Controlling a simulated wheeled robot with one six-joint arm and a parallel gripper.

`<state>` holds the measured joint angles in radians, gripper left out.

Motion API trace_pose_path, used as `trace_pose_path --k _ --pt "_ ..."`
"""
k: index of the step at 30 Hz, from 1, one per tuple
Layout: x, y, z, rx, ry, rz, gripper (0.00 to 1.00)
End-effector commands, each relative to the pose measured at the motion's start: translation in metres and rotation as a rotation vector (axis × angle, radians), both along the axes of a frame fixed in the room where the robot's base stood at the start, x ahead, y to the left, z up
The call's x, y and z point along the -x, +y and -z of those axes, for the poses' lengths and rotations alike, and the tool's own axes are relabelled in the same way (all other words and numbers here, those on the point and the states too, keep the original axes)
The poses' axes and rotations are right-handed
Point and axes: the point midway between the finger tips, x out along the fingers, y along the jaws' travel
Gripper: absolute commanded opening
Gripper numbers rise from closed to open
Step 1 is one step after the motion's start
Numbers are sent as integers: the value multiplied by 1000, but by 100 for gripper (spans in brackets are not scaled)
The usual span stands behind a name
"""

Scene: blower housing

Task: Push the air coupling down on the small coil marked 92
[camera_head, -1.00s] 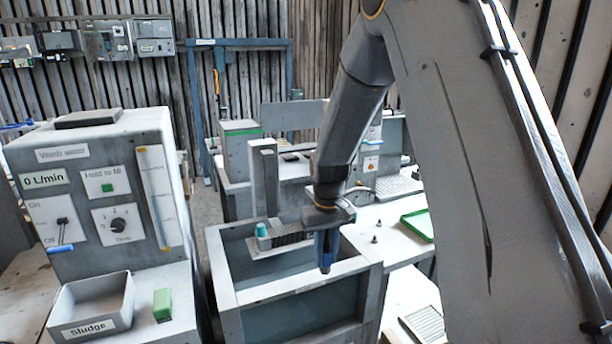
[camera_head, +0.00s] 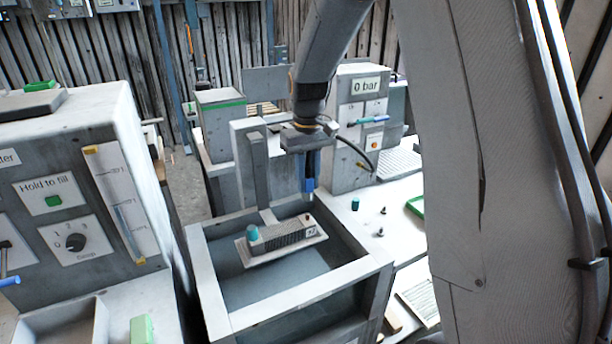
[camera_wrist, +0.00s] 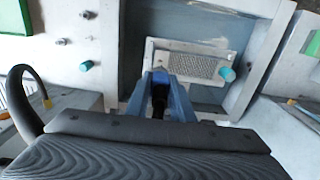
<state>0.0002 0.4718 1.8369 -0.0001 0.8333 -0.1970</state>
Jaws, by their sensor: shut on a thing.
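The small coil (camera_head: 283,238), a grey finned block on a plate, sits in the open tank. A teal cap (camera_head: 252,233) stands at its left end and a small brown port (camera_head: 308,218) at its right end. Its label is too small to read surely. My gripper (camera_head: 308,188) points down above the port end, apart from it. In the wrist view my blue fingers (camera_wrist: 160,84) are shut on a black piece (camera_wrist: 158,100), apparently the air coupling.
The tank rim (camera_head: 300,298) surrounds the coil. A loose teal cap (camera_head: 354,204) and small dark fittings (camera_head: 381,211) stand on the bench to the right. A black hose (camera_head: 355,147) hangs by the station reading 0 bar (camera_head: 366,86). A grey post (camera_head: 256,170) stands behind the coil.

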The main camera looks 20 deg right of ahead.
Motion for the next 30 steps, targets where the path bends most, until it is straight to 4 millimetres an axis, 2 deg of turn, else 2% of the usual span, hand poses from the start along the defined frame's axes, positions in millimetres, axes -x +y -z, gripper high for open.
trace_pose_path --k 18,30 --pt "0 0 38 0 0 0 0" --pt "0 0 39 0 -1 0 0"
